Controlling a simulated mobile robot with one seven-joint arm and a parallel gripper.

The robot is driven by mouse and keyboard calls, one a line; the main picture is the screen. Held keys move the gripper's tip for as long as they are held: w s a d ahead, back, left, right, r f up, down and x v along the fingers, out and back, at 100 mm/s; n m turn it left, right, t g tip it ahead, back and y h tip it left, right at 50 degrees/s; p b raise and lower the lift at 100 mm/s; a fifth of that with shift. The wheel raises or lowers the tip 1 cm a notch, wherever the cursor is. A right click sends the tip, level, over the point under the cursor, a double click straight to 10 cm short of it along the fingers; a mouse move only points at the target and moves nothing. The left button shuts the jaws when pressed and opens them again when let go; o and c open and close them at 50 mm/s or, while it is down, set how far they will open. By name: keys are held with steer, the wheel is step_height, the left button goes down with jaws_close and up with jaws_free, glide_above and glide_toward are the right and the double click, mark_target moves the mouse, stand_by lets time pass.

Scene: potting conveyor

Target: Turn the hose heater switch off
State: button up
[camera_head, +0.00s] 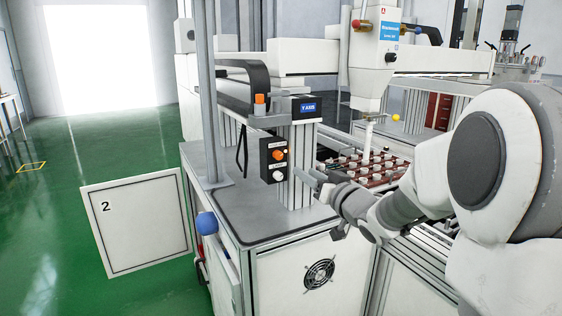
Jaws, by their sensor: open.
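A small black switch box (267,151) is mounted on the aluminium post of the machine, in the middle of the view. It carries an orange knob (278,155) above and a white knob (278,176) below. Each has a small label too small to read, so I cannot tell which is the hose heater switch or how either knob is set.
The post (298,150) stands close behind my fingers. An orange button (260,98) sits above the box. A dispensing head (375,65) hangs over a tray of parts (382,180) at right. A panel marked 2 (140,222) stands open at left over green floor.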

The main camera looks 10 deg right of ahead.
mark_target(280, 156)
steer(key=b+x, duration=0.1)
steer(key=x, duration=1.2)
steer(key=shift+b, duration=0.35)
steer(key=shift+f, duration=0.1)
jaws_close()
